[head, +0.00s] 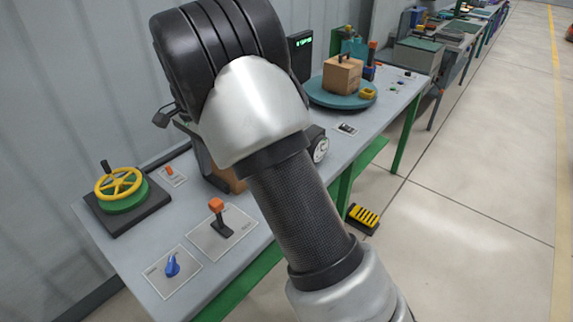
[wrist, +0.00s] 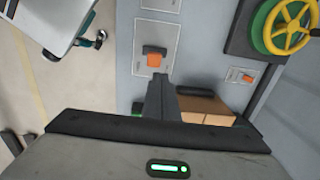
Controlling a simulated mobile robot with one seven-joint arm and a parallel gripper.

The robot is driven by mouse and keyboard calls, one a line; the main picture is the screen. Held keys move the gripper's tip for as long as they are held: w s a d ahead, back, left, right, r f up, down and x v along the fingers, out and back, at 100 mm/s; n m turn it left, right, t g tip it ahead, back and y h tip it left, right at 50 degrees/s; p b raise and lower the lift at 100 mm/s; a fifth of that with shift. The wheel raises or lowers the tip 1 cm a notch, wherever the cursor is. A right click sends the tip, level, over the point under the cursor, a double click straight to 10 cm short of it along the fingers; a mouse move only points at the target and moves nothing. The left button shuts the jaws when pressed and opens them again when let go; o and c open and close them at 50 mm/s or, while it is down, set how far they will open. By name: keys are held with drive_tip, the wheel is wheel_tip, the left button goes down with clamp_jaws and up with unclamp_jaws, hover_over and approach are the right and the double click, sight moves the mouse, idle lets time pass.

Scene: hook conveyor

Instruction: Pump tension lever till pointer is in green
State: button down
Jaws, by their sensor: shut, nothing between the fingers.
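A lever with an orange grip (head: 216,204) stands on a pale plate at the near part of the bench; its label is too small to read. In the wrist view the orange grip (wrist: 154,60) is just beyond the tips of my gripper (wrist: 160,78). My gripper's fingers are together and empty, pointing at the lever; I cannot tell whether they touch it. In the head view my arm hides most of the gripper. A round white dial (head: 321,150) shows partly beside my arm; its pointer and any green zone cannot be read.
A yellow handwheel (head: 119,184) on a dark base stands at the left, with a blue knob (head: 172,266) nearer the front. A cardboard box (wrist: 205,104) is near the fingers. Farther back, another box (head: 342,75) sits on a teal turntable (head: 318,96). A yellow pedal (head: 364,217) is on the floor.

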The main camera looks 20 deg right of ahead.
drive_tip(key=s+d+f+t+y+b, duration=0.2)
drive_tip(key=s+d+f+t+b, duration=0.1)
drive_tip(key=s+d+b, duration=0.4)
drive_tip(key=s, duration=0.3)
drive_tip(key=shift+s+d, duration=0.2)
drive_tip(key=shift+s, duration=0.2)
hover_over(219, 215)
drive_tip(key=s+d, duration=0.2)
drive_tip(key=s, duration=0.1)
drive_tip(key=shift+f, duration=4.65)
drive_tip(key=shift+w+d+b, duration=0.15)
drive_tip(key=shift+d+b, duration=0.05)
drive_tip(key=shift+b, duration=0.1)
drive_tip(key=shift+r, duration=0.1)
